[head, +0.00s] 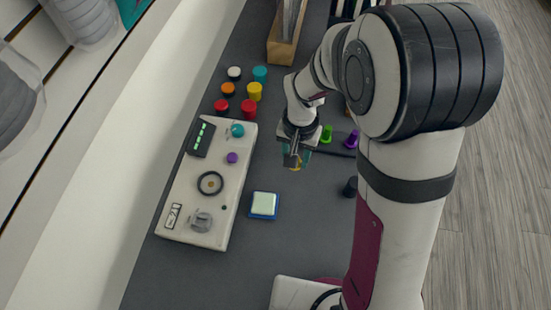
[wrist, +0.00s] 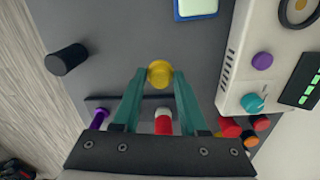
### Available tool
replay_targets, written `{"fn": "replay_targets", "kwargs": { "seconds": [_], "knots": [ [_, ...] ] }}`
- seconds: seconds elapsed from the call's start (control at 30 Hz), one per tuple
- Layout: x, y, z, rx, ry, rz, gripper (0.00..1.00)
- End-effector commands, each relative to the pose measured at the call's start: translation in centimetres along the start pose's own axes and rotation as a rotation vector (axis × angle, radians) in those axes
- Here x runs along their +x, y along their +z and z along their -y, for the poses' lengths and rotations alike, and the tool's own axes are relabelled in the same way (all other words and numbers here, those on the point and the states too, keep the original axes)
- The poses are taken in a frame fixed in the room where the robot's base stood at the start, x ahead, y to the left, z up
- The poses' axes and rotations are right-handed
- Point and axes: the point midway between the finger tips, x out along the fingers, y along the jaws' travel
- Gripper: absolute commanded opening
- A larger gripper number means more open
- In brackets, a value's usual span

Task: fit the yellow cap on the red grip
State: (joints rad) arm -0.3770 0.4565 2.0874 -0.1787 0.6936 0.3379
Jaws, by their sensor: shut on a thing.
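My gripper (head: 293,160) is shut on the yellow cap (wrist: 159,74), which sits between the teal fingertips in the wrist view. In the head view only a sliver of the cap (head: 296,168) shows below the fingers. The red grip (wrist: 163,124), with a whitish end, shows beyond the cap between the fingers, on a dark bar (wrist: 148,104). The cap is apart from the grip in the wrist view. My gripper and wrist hide the red grip in the head view. The purple grip (head: 351,139) and green grip (head: 326,133) stand on the same bar.
Several loose caps, including a yellow one (head: 254,91) and a red one (head: 249,108), stand at the back left. A white control panel (head: 190,222) lies left of my gripper. A blue-edged pad (head: 264,205) and a black knob (head: 350,187) stand nearer. Dark table between them is clear.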

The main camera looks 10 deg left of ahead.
Motion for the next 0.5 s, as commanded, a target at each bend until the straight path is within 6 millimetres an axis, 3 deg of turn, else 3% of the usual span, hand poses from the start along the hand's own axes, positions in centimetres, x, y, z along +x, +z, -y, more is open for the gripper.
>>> {"fn": "replay_targets", "kwargs": {
  "seconds": [0.1, 0.3, 0.37, 0.5],
  "knots": [
    [-1.7, -0.4, -2.8, 0.006, -0.001, -0.003, 0.0],
    [-3.5, -0.9, -5.5, 0.002, -0.001, -0.001, 0.0],
    [-3.9, -1.7, -5.4, 0.0, 0.0, -0.002, 0.0],
    [-5.2, -5.6, -3.2, -0.002, 0.001, -0.002, 0.0]
  ]
}}
